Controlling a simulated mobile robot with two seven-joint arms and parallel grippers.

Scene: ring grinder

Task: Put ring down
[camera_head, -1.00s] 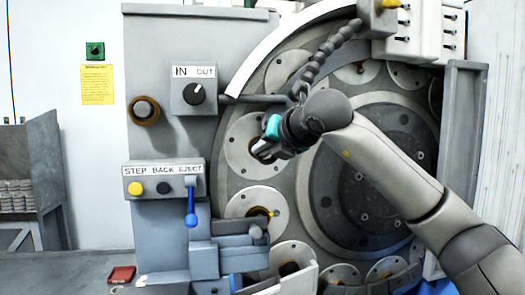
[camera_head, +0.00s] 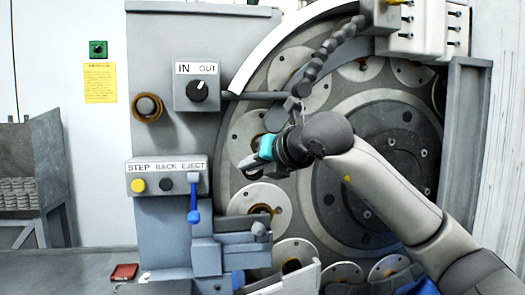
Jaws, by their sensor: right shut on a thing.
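My right gripper (camera_head: 253,165) reaches in from the right with a teal band at its wrist. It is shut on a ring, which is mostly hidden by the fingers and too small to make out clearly. The gripper is in front of the round grinder turntable (camera_head: 297,205), at the lower left edge of a grey disc station (camera_head: 240,132). Another disc station (camera_head: 278,198) with an orange-brown centre lies just below it. I cannot tell whether the ring touches the machine. My left gripper is not in view.
The control column has an IN/OUT knob (camera_head: 198,90), a STEP/BACK/EJECT panel (camera_head: 167,177) and a blue-handled lever (camera_head: 194,205). A segmented hose (camera_head: 328,50) hangs above my gripper. A grey rack (camera_head: 30,170) stands at far left. A red tray (camera_head: 124,272) lies on the bench.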

